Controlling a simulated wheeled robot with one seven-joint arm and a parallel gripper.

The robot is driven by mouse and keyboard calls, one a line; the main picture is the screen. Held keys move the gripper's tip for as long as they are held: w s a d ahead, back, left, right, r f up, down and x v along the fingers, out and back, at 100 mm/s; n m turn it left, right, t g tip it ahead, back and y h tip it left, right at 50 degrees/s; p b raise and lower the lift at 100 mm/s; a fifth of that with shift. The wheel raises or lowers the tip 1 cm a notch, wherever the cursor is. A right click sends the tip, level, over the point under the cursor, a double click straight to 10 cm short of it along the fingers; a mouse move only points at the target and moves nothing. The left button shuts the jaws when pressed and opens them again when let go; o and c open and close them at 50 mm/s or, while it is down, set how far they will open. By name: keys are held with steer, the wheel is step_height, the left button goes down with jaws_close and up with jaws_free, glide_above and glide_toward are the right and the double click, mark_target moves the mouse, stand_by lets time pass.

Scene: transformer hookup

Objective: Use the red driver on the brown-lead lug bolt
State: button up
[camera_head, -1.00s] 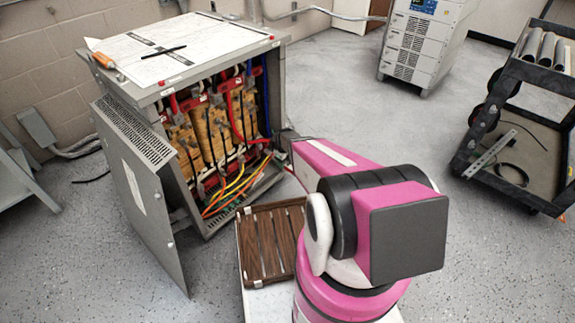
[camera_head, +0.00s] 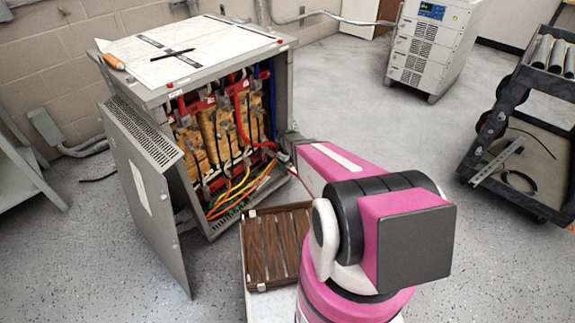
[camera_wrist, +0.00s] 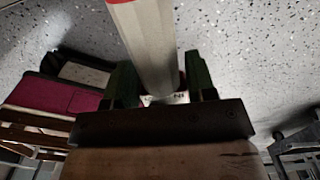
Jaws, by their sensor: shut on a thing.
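The open grey transformer cabinet (camera_head: 225,62) stands left of centre in the head view. Colored leads (camera_head: 235,190) in yellow, orange and green run along its lower inside; I cannot pick out the brown lead or its lug bolt. My gripper (camera_wrist: 160,78) is shut on a pale, round-bodied tool with red ends, apparently the red driver (camera_wrist: 147,40), in the wrist view. In the head view my gripper (camera_head: 284,149) is small and dark at the cabinet's right front edge. I cannot tell whether the driver touches anything; its far end is out of the wrist view.
The cabinet door (camera_head: 150,205) hangs open at the left. A brown slatted tray (camera_head: 250,262) lies below the opening. A dark cart (camera_head: 520,75) stands at the right and a white power unit (camera_head: 425,50) at the back. An orange-handled tool (camera_head: 113,61) and a black pen (camera_head: 172,54) lie on top.

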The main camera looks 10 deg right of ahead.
steer(key=shift+w+a, duration=0.65)
steer(key=shift+w, duration=0.3)
stand_by(2.4)
steer(key=shift+s+d, duration=0.1)
steer(key=shift+s, duration=0.1)
stand_by(1.2)
steer(key=shift+s+d, duration=0.65)
steer(key=shift+s, duration=0.25)
steer(key=shift+s+d, duration=0.65)
steer(key=shift+s, duration=0.2)
